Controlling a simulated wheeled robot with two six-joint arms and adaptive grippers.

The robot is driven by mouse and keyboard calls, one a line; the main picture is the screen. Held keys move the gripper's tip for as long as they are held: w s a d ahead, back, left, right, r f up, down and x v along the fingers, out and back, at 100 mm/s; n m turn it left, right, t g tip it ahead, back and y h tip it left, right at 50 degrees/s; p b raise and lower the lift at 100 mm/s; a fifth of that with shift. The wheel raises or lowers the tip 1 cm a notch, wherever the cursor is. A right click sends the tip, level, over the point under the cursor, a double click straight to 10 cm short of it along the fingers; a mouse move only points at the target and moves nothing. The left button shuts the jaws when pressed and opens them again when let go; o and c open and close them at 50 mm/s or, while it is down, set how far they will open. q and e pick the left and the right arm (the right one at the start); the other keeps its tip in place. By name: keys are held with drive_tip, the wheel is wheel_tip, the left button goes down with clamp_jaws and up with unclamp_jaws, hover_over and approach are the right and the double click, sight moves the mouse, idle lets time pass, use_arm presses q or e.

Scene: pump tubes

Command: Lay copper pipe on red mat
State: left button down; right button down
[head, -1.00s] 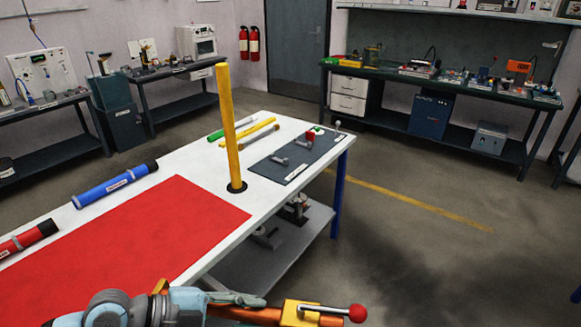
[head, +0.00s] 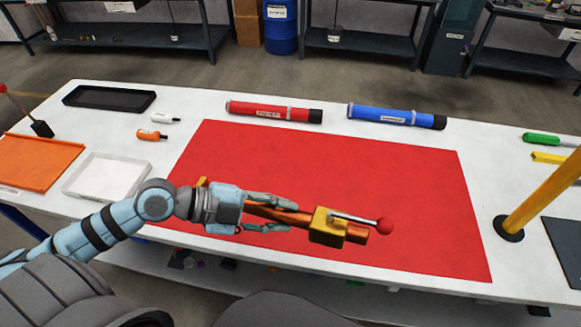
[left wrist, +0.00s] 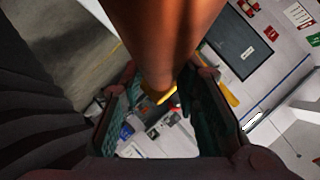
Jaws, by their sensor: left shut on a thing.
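The copper pipe (head: 286,215) is in my left gripper (head: 268,211), which is shut on it. The pipe carries a yellow valve block with a silver lever and a red ball knob at its right end. In the head view it lies roughly level across the front middle of the red mat (head: 330,170). I cannot tell how high above the mat it is. In the left wrist view the copper pipe (left wrist: 165,35) runs between the fingers. The right gripper is not in view.
A red tube (head: 273,111) and a blue tube (head: 396,116) lie behind the mat. A yellow post (head: 545,192) stands at the right. A white tray (head: 105,178), an orange tray (head: 38,162) and a black tray (head: 108,98) are at the left. Much of the mat is bare.

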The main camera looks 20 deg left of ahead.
use_arm(q)
drive_tip(key=w+d+r+n+t+y+b, duration=0.1)
drive_tip(key=w+d+r+b, duration=0.1)
drive_tip(key=w, duration=0.6)
drive_tip(key=w+d+r+b, duration=0.2)
drive_tip(key=w+b, duration=0.1)
drive_tip(key=w, duration=0.6)
drive_tip(key=f+b, duration=0.1)
drive_tip(key=f, duration=0.5)
drive_tip(key=f+b, duration=0.2)
drive_tip(key=f, duration=0.5)
drive_tip(key=f+b, duration=0.2)
drive_tip(key=f, duration=0.4)
drive_tip(key=shift+d+f, duration=0.35)
drive_tip(key=shift+r, duration=0.1)
drive_tip(key=c, duration=1.5)
unclamp_jaws()
drive_tip(key=shift+s, duration=0.1)
